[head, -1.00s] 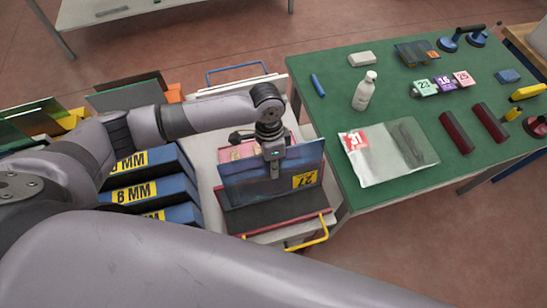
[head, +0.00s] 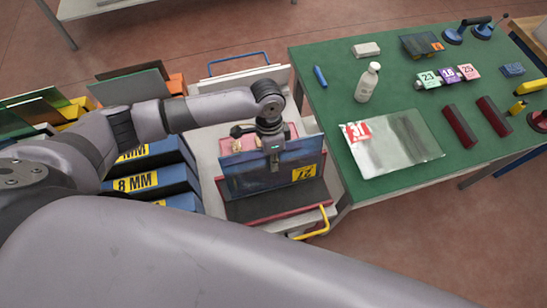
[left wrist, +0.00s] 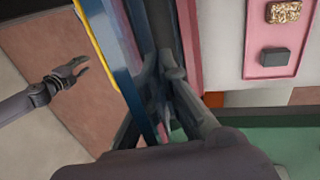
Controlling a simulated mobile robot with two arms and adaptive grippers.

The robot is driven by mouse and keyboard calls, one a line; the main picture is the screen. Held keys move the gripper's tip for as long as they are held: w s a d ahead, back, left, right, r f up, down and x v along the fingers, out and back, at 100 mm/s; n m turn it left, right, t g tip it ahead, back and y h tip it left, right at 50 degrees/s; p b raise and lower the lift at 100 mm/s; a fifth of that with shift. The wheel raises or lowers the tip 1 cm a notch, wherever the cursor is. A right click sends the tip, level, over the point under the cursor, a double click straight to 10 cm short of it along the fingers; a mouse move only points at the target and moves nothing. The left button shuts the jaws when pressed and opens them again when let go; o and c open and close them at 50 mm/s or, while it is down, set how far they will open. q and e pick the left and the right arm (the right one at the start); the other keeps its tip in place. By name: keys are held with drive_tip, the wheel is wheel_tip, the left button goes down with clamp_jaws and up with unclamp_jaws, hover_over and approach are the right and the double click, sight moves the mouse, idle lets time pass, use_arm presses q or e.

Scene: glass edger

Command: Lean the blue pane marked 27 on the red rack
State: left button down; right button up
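The blue pane marked 27 (head: 262,182) stands nearly upright over the red rack (head: 290,217) in the head view, its yellow label at the right. The rack shows a dark sloping panel with a red front edge. My left gripper (head: 272,158) is shut on the pane's upper edge, one finger in front of it. In the left wrist view the pane (left wrist: 118,62) shows nearly edge-on beside the fingers. Whether its lower edge touches the rack is unclear. My right gripper (left wrist: 80,67) shows empty, fingers apart, at the left of the left wrist view.
A green table (head: 400,195) at the right holds a white bottle (head: 367,82), a bagged sheet (head: 391,144) and dark red blocks. Blue 8 MM bins (head: 165,183) stand left of the rack. A pink tray (left wrist: 270,65) lies behind the pane. A yellow handle (head: 318,223) sticks out in front.

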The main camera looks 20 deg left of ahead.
use_arm(q)
drive_tip(key=shift+w+a+b+x, duration=0.15)
drive_tip(key=shift+b+x, duration=0.25)
drive_tip(key=shift+x, duration=0.4)
drive_tip(key=shift+w+a+b+x, duration=0.15)
drive_tip(key=shift+b+x, duration=0.2)
drive_tip(key=shift+x, duration=0.45)
drive_tip(key=shift+w+b+x, duration=0.15)
drive_tip(key=shift+b+x, duration=0.25)
drive_tip(key=shift+x, duration=0.45)
drive_tip(key=shift+f, duration=0.2)
drive_tip(key=shift+s+f, duration=0.2)
drive_tip(key=c, duration=1.7)
unclamp_jaws()
drive_tip(key=shift+s, duration=0.15)
drive_tip(key=shift+w+f, duration=0.1)
drive_tip(key=shift+w, duration=0.1)
drive_tip(key=shift+a, duration=0.1)
drive_tip(key=shift+w, duration=0.1)
drive_tip(key=v, duration=1.2)
